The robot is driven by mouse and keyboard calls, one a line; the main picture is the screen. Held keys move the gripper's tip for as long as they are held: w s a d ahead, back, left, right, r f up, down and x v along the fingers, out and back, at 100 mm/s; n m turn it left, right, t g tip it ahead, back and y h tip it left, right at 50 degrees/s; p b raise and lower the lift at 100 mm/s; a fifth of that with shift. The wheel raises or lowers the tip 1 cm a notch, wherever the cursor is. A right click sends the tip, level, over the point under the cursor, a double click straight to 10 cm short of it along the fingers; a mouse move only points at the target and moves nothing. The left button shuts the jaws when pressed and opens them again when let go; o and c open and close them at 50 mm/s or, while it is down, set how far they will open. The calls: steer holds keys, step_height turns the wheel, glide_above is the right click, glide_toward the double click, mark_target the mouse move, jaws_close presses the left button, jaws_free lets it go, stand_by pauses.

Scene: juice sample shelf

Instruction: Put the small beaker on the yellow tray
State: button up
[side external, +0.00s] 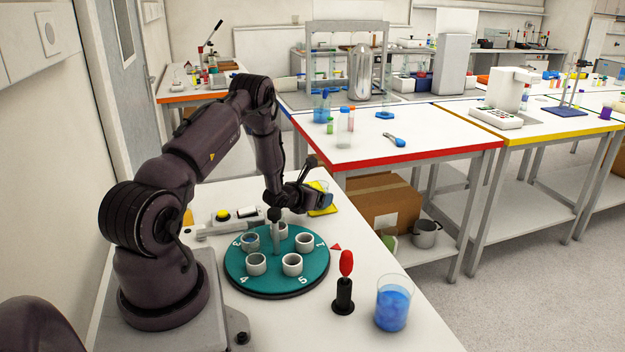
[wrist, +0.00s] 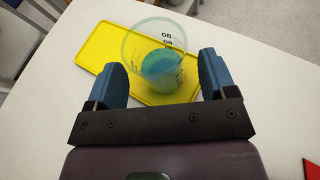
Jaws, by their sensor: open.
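The small beaker (wrist: 153,45) is clear, with printed marks and blue-green liquid at its bottom. It stands upright over the yellow tray (wrist: 104,57) in the wrist view, and its base appears to rest on the tray. My gripper (wrist: 160,73) is open, with one blue finger on each side of the beaker and visible gaps beside it. In the side external view, my gripper (side external: 318,196) is low over the yellow tray (side external: 329,210) at the table's far edge and hides most of the beaker.
A teal carousel (side external: 262,283) with several white cups stands in front of my arm. A red-topped black stick (side external: 344,290) and a larger beaker of blue liquid (side external: 392,306) stand near the front right. A button box (side external: 222,216) lies behind the carousel.

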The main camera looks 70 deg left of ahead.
steer(key=shift+s+d+r, duration=0.35)
steer(key=shift+s+r, duration=0.2)
steer(key=shift+s+d+r, duration=0.35)
steer(key=shift+s+r, duration=0.15)
steer(key=shift+r, duration=0.05)
steer(key=w+d+r+m+t+h, duration=0.1)
steer(key=w+d+r+m+h, duration=0.3)
steer(key=r, duration=0.4)
steer(key=w+d+r+m+t+h, duration=0.1)
steer(key=w+d+r+m+t, duration=0.2)
steer(key=d+r, duration=0.4)
steer(key=d+r+m+g+h, duration=0.2)
steer(key=d+r+m+h, duration=0.25)
steer(key=d+m, duration=0.35)
steer(key=d+r+m+g+h, duration=0.2)
steer(key=d+r+m+h, duration=0.3)
steer(key=d, duration=0.6)
steer(key=s+d+r+m+g, duration=0.4)
steer(key=s+d+m+g, duration=0.1)
steer(key=s+d+m, duration=0.7)
steer(key=s+a+r+m+y, duration=0.1)
steer(key=s+a+m+y, duration=0.1)
steer(key=s+m+y, duration=0.5)
steer(key=s+m, duration=0.2)
steer(key=m, duration=0.1)
steer(key=shift+s+a+r+m+g, duration=0.25)
steer(key=shift+s+r+m+g, duration=0.05)
steer(key=shift+r+m, duration=0.1)
